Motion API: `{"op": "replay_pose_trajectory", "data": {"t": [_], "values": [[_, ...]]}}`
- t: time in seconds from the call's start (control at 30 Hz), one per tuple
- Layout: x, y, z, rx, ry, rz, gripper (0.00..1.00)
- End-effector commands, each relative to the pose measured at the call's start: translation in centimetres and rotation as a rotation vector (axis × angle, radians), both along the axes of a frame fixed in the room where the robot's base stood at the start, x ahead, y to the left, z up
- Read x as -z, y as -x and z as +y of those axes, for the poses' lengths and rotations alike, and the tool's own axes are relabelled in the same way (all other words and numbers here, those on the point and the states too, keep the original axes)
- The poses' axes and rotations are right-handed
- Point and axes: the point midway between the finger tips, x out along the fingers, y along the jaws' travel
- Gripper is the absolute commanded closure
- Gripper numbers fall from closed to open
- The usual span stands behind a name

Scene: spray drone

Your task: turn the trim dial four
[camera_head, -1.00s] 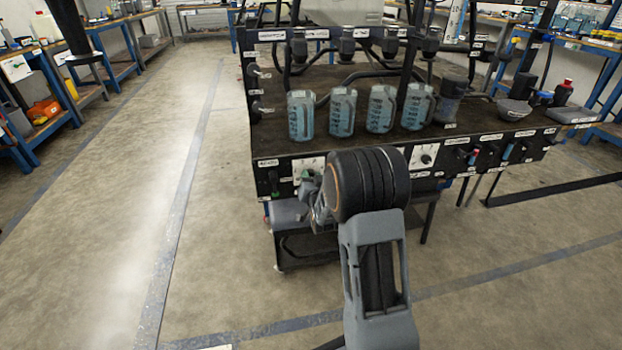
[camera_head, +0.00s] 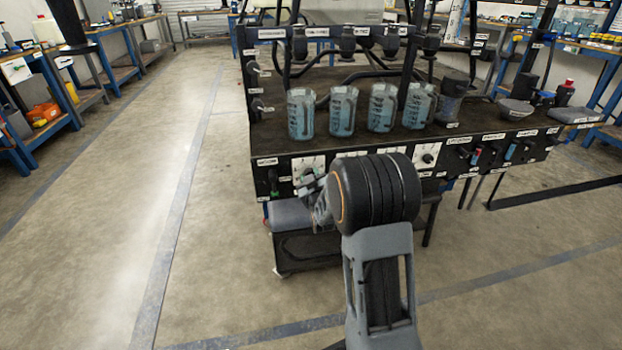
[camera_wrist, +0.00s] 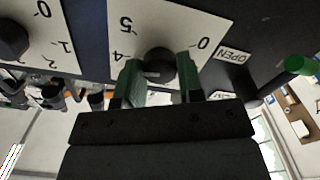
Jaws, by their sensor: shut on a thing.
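The trim dial is a dark round knob (camera_wrist: 160,62) on a white plate (camera_wrist: 185,22), seen upside down in the wrist view. The figures 0, 5 and 4 show around it; the rest of the scale is hidden by my gripper. A pale line on the knob lies on the side toward the 4. My gripper (camera_wrist: 160,82) has green fingers on both sides of the knob and is shut on it. In the head view my gripper (camera_head: 309,184) is at the left white plate (camera_head: 308,163) on the bench front, partly hidden by my wrist.
Another white plate with a dark dial (camera_wrist: 12,40) is beside it in the wrist view. Several blue-filled jugs (camera_head: 341,110) stand on the bench above. Floor at left is clear.

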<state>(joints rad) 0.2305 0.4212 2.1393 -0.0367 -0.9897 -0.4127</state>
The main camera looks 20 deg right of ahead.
Motion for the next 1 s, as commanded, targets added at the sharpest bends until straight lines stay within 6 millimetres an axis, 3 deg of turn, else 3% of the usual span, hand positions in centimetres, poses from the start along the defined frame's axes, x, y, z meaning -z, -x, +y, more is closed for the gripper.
{"op": "replay_pose_trajectory", "data": {"t": [0.6,1.0], "values": [[-0.09,-0.06,-0.01,0.001,0.567,0.113,0.89],[-0.09,-0.07,0.00,0.002,0.836,0.166,0.89]]}}
